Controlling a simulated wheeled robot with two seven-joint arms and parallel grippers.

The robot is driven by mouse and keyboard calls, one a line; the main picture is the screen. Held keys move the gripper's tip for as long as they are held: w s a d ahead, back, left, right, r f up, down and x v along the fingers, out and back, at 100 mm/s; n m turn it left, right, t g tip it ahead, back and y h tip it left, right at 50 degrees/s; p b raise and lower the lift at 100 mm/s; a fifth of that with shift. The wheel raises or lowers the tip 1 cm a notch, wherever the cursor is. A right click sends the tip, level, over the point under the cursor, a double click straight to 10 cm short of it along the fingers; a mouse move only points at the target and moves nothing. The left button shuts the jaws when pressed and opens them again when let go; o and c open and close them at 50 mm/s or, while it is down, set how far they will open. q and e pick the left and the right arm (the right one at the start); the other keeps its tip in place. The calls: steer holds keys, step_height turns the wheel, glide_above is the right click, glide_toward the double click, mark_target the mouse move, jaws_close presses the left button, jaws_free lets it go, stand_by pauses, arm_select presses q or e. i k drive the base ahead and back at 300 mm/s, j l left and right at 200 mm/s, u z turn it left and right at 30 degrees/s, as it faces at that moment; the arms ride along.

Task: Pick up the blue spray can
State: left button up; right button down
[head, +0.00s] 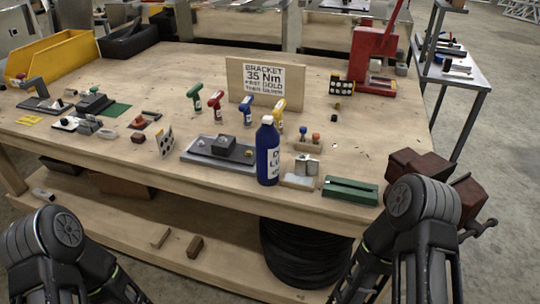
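A blue can (268,152) with a pale cap and a white label stands upright near the front edge of the wooden workbench (215,186), right of centre. The label is turned partly to the right, and only part of its lettering shows. Nothing holds the can. My two arms show at the bottom left and bottom right corners, both below or beside the bench front. Their grippers are out of the picture, and neither arm touches the can.
A dark grey plate with a black block (223,148) lies just left of the can. A small metal block on a wooden base (299,178) and a green block (350,190) lie to its right. A bracket sign (264,82) stands behind. A dark red vise (420,172) is at the front right corner.

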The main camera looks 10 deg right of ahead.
mark_target(268, 136)
steer(key=i+j+z, duration=0.1)
steer(key=z, duration=0.4)
steer(key=j+z, duration=0.2)
steer(key=z, duration=0.3)
steer(key=j+z, duration=0.2)
steer(key=z, duration=0.3)
